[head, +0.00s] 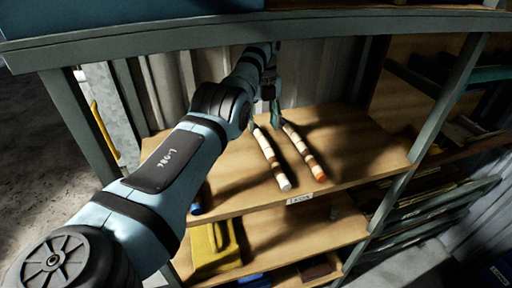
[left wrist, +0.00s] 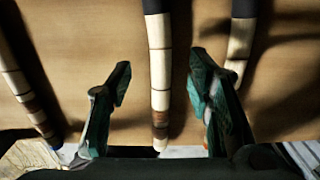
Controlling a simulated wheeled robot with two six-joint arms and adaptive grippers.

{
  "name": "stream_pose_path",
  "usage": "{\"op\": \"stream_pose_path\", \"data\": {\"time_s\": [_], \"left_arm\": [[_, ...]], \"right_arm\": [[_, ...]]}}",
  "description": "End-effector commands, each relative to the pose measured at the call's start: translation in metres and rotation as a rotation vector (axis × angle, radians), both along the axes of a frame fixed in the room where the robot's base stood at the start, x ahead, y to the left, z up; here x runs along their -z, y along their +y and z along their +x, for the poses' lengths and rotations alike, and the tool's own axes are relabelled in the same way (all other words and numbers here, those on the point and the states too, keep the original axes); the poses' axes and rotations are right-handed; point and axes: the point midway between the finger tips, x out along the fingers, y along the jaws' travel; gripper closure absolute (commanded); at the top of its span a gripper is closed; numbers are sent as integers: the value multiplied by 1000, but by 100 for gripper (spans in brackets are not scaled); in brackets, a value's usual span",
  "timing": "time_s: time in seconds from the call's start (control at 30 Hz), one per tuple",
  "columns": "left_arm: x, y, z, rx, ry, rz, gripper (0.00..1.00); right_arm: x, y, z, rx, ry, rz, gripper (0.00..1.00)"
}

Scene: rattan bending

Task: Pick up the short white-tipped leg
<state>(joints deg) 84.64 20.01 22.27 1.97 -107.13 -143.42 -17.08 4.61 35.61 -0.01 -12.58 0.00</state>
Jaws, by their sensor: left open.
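A cream leg with brown bands and a white tip (head: 284,183) lies on the wooden shelf board. A similar leg with an orange tip (head: 319,173) lies beside it on the right. My left gripper (head: 270,117) is open at the far ends of these two legs. In the left wrist view, a banded leg (left wrist: 160,75) runs between the open left fingers (left wrist: 160,85), with no visible grip on it. Another leg (left wrist: 22,85) lies left of the fingers, and one (left wrist: 240,45) ends near the right finger. My right gripper is not in view.
A small blue end (head: 196,208) shows beside my arm. The upper shelf edge (head: 180,38) runs above my arm. A yellow object (head: 213,250) sits on the lower shelf.

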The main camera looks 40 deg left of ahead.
Motion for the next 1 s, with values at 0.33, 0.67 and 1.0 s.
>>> {"op": "stream_pose_path", "data": {"time_s": [0.33,0.67,1.0], "left_arm": [[53,2,-4,-3,2,0,53],[54,2,-4,-2,2,0,79],[54,2,-4,-1,1,0,100]], "right_arm": [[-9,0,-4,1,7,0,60],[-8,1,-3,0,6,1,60],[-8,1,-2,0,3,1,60]]}}
